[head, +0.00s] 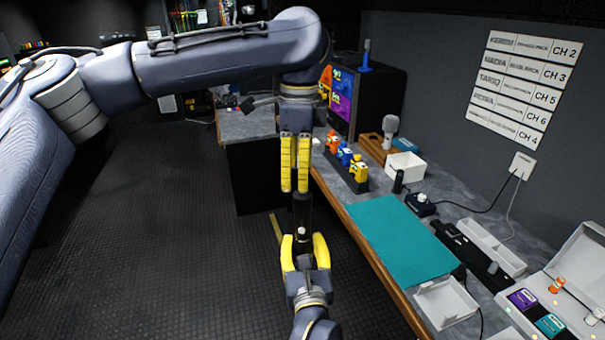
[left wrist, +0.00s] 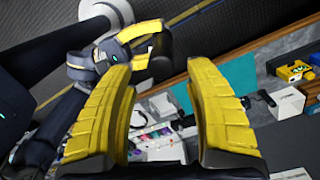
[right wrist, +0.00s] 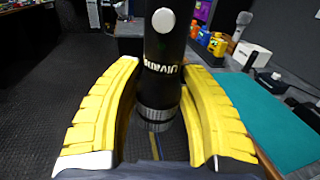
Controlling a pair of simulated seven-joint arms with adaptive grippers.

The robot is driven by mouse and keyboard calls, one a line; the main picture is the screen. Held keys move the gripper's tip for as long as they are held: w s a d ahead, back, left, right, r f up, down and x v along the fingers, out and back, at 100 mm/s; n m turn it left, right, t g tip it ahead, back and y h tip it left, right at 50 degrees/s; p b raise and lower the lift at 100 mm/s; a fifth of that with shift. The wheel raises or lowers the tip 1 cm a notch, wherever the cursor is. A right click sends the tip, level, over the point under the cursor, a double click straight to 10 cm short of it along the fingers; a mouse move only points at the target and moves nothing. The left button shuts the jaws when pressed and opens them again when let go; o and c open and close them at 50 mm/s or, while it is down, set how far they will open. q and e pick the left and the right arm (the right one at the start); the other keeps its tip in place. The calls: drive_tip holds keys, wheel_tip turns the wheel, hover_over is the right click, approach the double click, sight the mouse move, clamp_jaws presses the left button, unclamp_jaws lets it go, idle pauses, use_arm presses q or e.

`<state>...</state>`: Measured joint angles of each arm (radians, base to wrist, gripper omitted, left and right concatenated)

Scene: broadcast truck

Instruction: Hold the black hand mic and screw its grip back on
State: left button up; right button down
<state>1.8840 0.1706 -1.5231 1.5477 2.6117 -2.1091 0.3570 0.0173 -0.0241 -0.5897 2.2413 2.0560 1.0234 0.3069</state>
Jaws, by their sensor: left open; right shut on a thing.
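My right gripper (head: 304,240) is shut on the black hand mic (head: 302,212) and holds it upright off the bench's front edge. In the right wrist view the mic (right wrist: 160,52) shows a round white button, pale lettering and a ridged ring at its lower end; its top is out of frame. My left gripper (head: 295,188) points down from above, open, with its fingertips close to the mic's upper end; I cannot tell whether they touch. The left wrist view shows its fingers (left wrist: 160,70) apart. I cannot tell the grip from the mic's body.
The bench has a teal mat (head: 400,240), a white box (head: 405,166), a small black cylinder (head: 398,182), a white tray (head: 445,302) and a rack of coloured pieces (head: 346,165). A silver-headed mic (head: 390,126) stands at the back. The floor left of my grippers is clear.

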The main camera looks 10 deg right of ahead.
sight(302, 195)
use_arm(q)
drive_tip(key=n, duration=0.4)
drive_tip(key=shift+s+d+f+n, duration=0.1)
drive_tip(key=shift+d+f+n, duration=0.1)
drive_tip(key=shift+f+n, duration=0.1)
drive_tip(key=n, duration=0.4)
drive_tip(key=shift+s+d+n, duration=0.1)
drive_tip(key=shift+d+n, duration=0.15)
drive_tip(key=shift+n, duration=0.05)
drive_tip(key=shift+f, duration=0.1)
drive_tip(key=shift+f, duration=3.85)
drive_tip(key=shift+c, duration=0.2)
clamp_jaws()
